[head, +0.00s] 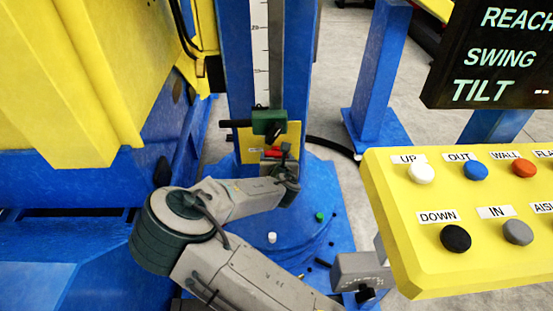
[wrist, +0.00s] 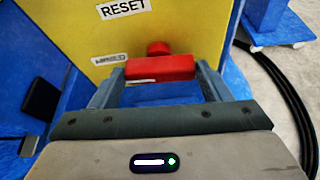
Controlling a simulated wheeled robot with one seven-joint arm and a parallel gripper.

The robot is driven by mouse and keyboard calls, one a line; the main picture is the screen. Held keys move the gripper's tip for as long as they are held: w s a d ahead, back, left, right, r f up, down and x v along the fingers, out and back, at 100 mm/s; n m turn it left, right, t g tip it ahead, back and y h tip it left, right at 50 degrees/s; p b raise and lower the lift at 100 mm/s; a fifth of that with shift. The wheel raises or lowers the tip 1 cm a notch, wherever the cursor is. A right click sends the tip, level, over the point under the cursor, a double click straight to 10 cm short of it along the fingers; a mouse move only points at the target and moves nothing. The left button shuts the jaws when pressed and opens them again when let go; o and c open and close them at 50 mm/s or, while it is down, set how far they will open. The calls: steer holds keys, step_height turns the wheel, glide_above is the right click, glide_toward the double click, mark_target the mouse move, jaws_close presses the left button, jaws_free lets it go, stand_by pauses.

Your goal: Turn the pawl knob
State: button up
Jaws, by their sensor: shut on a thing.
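A red bar-shaped knob (wrist: 160,68), which I take to be the pawl knob, lies roughly level across the wrist view, in front of a yellow plate (wrist: 70,28). A rounder red part shows just above its middle. My gripper (wrist: 160,78) has one finger at each end of the bar and is shut on it. In the head view the red knob (head: 276,152) shows low on the blue column, partly hidden by my gripper (head: 281,158). The plate carries a RESET label and a smaller label that I cannot read.
A green block (head: 268,122) with a black handle sits on the column (head: 238,60) just above. A yellow button panel (head: 400,215) stands at the right, below a dark display (head: 490,60). Small loose parts lie on the blue base (head: 330,190). A black cable (wrist: 292,90) curves at the right.

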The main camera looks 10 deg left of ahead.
steer(key=shift+d+f+m+y+b, duration=0.1)
steer(key=shift+d+m+y+b, duration=0.1)
steer(key=shift+m+y+b, duration=0.7)
steer(key=m+y+b, duration=0.1)
steer(key=m+b, duration=0.1)
steer(key=m+y+b, duration=0.1)
steer(key=m+b, duration=0.2)
steer(key=m+y+b, duration=0.1)
steer(key=m+b, duration=0.1)
steer(key=b, duration=0.1)
steer(key=shift+w+d+f+y, duration=0.1)
steer(key=shift+d+f+y, duration=0.2)
steer(key=shift+f+y, duration=0.1)
steer(key=shift+r+m+b, duration=0.1)
steer(key=shift+m+b, duration=0.2)
steer(key=shift+b, duration=0.1)
steer(key=o, duration=1)
